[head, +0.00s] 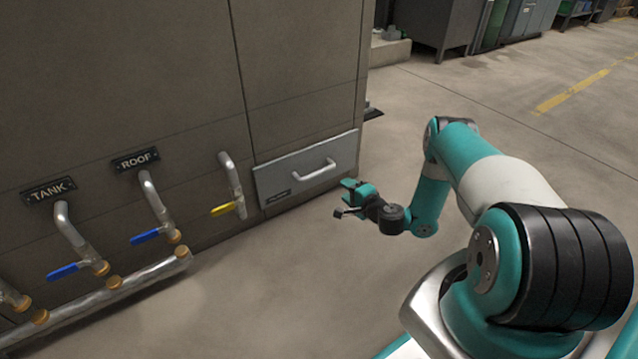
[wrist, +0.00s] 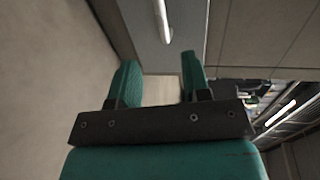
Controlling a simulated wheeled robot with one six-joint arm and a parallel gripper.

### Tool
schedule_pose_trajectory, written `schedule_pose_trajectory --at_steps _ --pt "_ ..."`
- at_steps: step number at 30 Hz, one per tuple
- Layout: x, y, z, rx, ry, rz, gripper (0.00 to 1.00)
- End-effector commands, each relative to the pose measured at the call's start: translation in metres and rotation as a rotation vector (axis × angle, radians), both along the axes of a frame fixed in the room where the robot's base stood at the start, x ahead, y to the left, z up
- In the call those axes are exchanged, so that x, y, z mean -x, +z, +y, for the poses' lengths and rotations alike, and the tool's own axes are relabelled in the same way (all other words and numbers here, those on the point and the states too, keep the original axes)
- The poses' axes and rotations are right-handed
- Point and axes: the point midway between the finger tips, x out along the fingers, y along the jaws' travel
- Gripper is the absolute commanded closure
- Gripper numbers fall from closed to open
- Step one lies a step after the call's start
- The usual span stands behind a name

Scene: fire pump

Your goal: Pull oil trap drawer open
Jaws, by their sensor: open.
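The oil trap drawer (head: 285,178) is a grey panel low at the right end of the dark cabinet face. It looks shut, flush with the cabinet. Its light bar handle (head: 318,171) sits on its front, and a small dark label is at its lower left. My gripper (head: 344,199) is in front of the drawer, to the right of and below the handle in the head view, apart from it. In the wrist view my gripper (wrist: 158,75) has its two teal fingers spread with nothing between them. The handle (wrist: 162,20) shows beyond the fingertips at the top.
Left of the drawer are pipes with a yellow lever (head: 224,209) and blue levers (head: 146,236), under ROOF (head: 136,160) and TANK (head: 48,190) signs. A thick pipe (head: 110,295) runs low along the cabinet. The concrete floor (head: 290,290) before the drawer is clear.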

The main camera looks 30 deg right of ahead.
Motion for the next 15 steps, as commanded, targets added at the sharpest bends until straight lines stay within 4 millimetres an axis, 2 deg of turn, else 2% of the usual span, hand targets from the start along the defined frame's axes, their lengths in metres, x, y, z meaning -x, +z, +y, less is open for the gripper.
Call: schedule_pose_trajectory --at_steps 1,7,15 --pt "-0.003 -0.008 0.001 0.002 0.002 -0.001 0.56" --pt "-0.012 -0.009 0.004 0.003 0.004 -0.002 0.56" --pt "-0.075 -0.02 0.007 0.007 0.007 -0.004 0.56"
